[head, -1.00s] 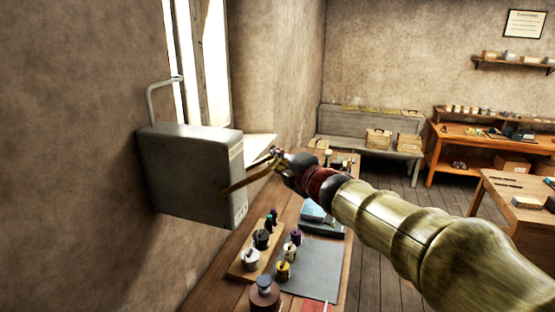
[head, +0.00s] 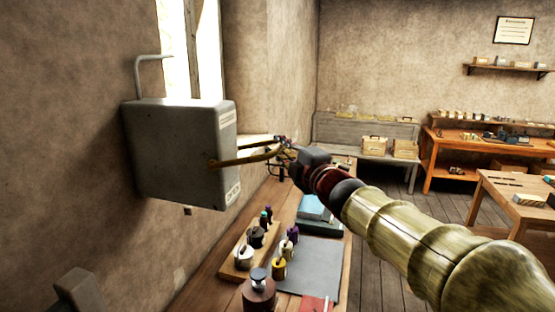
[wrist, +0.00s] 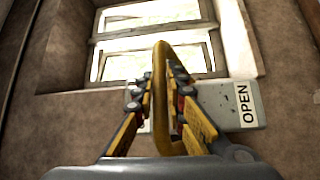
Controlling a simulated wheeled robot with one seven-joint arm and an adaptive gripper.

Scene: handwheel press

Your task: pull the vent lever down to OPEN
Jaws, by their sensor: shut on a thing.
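The vent box (head: 180,150) is a grey metal case on the left wall, with a bent pipe on top. The brass-yellow vent lever (head: 242,158) sticks out from its right face, nearly level, with its outer end slightly raised. My gripper (head: 283,146) is shut on the lever's outer end. In the wrist view the looped lever (wrist: 160,55) runs between the two fingers of my gripper (wrist: 162,85). An OPEN label (wrist: 243,104) shows on the box at the right there. In the head view a lower label (head: 233,191) is too small to read.
A workbench (head: 215,285) below the box holds a wooden rack (head: 240,262) of stamps or weights, a dark bottle (head: 259,292), a grey mat (head: 312,265) and a blue item (head: 315,207). A window (head: 208,50) is behind the box. Open floor lies right of the bench.

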